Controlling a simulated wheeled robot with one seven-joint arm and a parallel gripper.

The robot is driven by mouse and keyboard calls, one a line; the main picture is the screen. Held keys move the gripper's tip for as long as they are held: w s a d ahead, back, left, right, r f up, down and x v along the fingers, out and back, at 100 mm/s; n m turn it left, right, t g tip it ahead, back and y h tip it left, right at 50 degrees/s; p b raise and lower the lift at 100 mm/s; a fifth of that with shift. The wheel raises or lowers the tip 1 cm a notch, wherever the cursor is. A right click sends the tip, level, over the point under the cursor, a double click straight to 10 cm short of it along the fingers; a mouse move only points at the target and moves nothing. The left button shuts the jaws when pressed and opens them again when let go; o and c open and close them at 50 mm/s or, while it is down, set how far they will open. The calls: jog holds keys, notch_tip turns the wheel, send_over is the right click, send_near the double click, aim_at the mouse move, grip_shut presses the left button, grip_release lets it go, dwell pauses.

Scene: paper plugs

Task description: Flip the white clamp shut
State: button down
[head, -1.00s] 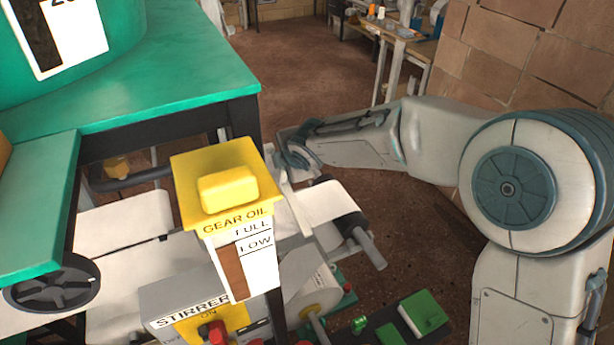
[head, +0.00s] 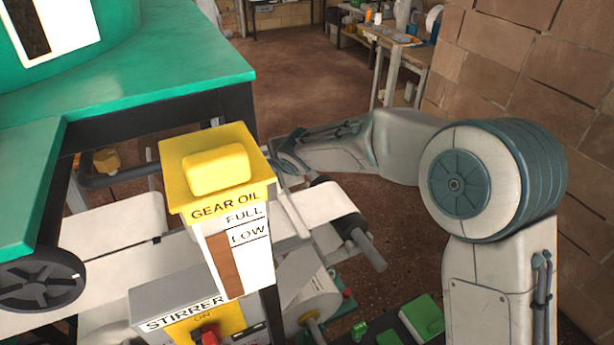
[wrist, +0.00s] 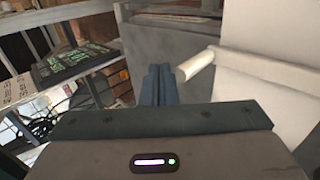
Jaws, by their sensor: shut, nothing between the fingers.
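My gripper (wrist: 158,84) shows its two dark blue fingers pressed together and empty in the wrist view. Just right of the fingertips is a white piece with a rounded lip (wrist: 196,66), apparently the white clamp; a small gap seems to separate them. I cannot tell for sure whether it is open or shut. In the head view my gripper (head: 287,161) is behind the yellow gear oil box, above the white sheet and roller. Its fingertips are hidden there, and I cannot make out the clamp.
The yellow-topped gear oil box (head: 216,178) stands in front of my gripper. A green table (head: 150,75) is at the left. A stirrer control box (head: 195,312) is below. A grey metal wall (wrist: 165,45) stands beyond the fingers. Brown floor is open behind.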

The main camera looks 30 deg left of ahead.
jog(key=shift+r, duration=0.1)
jog(key=shift+r+p, duration=0.6)
jog(key=shift+r, duration=0.05)
notch_tip(320, 180, up, 13)
jog(key=p, duration=0.2)
jog(key=shift+f, duration=0.2)
jog(key=d+r+m+t+h, duration=0.1)
jog(key=d+m+h, duration=0.9)
jog(key=d, duration=2.3)
jog(key=s+d+f+m+g+y, duration=0.1)
jog(key=s+d+f+m, duration=0.1)
jog(key=s+d+m, duration=0.6)
jog(key=s+d+f+m+g+y, duration=0.1)
jog(key=s+d+f+m, duration=0.1)
jog(key=s+d+m, duration=0.6)
jog(key=d+m, duration=0.3)
jog(key=d, duration=0.2)
jog(key=shift+s+d+f+y, duration=0.2)
jog(key=shift+s+f+y, duration=0.05)
jog(key=shift+s+y, duration=0.15)
